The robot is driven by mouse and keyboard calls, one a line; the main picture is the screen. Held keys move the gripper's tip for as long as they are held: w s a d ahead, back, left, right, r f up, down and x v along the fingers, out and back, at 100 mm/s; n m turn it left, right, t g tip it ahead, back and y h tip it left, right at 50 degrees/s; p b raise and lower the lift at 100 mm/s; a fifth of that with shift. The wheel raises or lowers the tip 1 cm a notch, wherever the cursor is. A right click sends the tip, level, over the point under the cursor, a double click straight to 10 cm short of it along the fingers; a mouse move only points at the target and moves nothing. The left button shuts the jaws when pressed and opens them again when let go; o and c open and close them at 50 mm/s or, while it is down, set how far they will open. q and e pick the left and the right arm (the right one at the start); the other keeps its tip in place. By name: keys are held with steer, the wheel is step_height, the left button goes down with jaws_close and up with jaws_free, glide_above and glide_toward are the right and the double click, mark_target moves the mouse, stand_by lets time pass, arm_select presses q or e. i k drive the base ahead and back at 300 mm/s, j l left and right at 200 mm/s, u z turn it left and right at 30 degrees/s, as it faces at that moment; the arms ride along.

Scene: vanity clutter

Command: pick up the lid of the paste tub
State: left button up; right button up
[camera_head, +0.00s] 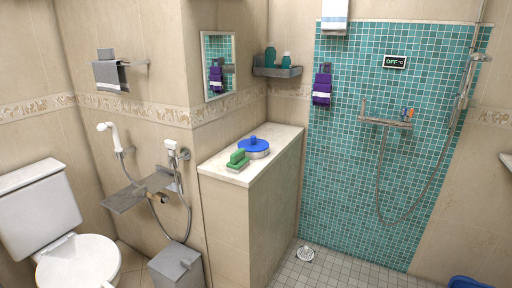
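A round tub (256,154) with pale sides stands on the cream counter (224,163). A blue lid (252,145) with a raised knob sits on top of the tub. A green brush or scrubber (238,160) lies on the counter just left of the tub, close to it. Neither of my grippers shows in the head view.
The counter's back part is clear. A mirror (219,65) hangs on the wall above it. A toilet (78,262), a grey bin (176,267) and a grey shelf (140,190) with a hose stand to the left. The tiled shower floor lies right of the counter.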

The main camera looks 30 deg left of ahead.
mark_target(253, 144)
steer(key=u, duration=0.25)
steer(key=i+u, duration=0.2)
steer(key=u, duration=0.2)
steer(key=i+u, duration=0.2)
steer(key=u, duration=0.15)
steer(key=i+u, duration=0.2)
steer(key=u, duration=0.2)
steer(key=i+l+u, duration=0.3)
steer(key=i+l, duration=0.45)
